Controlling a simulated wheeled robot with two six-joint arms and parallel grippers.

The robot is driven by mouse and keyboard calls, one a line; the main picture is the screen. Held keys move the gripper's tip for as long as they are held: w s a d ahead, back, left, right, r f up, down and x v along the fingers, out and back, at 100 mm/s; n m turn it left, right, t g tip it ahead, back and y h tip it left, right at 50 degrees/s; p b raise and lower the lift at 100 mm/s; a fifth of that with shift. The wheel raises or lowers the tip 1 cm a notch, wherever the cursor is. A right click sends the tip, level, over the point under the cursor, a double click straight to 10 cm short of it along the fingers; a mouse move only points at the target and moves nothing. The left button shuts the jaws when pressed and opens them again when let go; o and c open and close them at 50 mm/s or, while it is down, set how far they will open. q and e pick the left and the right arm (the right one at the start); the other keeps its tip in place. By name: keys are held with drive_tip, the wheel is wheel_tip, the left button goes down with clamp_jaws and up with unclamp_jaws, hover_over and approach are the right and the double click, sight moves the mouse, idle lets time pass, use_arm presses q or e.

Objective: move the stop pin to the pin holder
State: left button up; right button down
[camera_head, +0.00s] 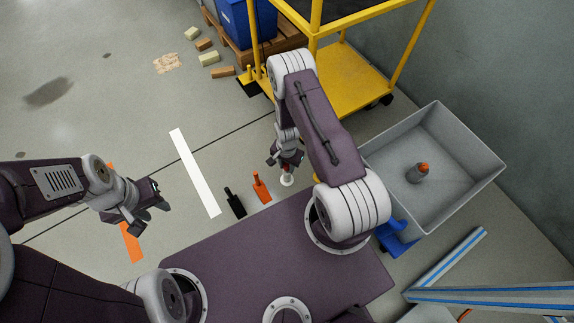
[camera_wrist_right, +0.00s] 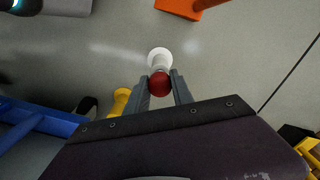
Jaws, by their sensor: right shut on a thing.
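My right gripper (camera_wrist_right: 159,90) is shut on a dark red, rounded piece (camera_wrist_right: 159,84), which looks like the knob of the stop pin. A white round piece (camera_wrist_right: 159,59) shows just beyond it; I cannot tell whether it belongs to the pin or is the pin holder. In the head view my right gripper (camera_head: 286,160) points down at the floor past my base's edge, with the white piece (camera_head: 287,181) just below it. The red piece is hidden there. My left gripper (camera_head: 146,208) is open and empty, over the floor at left.
An orange bottle-shaped object (camera_head: 261,188) and a black one (camera_head: 235,202) are left of the white piece. A grey bin (camera_head: 450,196) holding an orange-capped grey object (camera_head: 418,173) stands at right. A yellow cart (camera_head: 350,85) is behind. A blue object (camera_head: 396,238) is by the bin.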

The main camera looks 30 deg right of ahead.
drive_tip(key=shift+f+b, duration=0.35)
drive_tip(key=shift+f, duration=0.1)
drive_tip(key=c, duration=1)
unclamp_jaws()
wheel_tip(320, 180, up, 10)
drive_tip(key=p, duration=0.7)
drive_tip(key=shift+f, duration=0.45)
drive_tip(key=shift+r, duration=0.1)
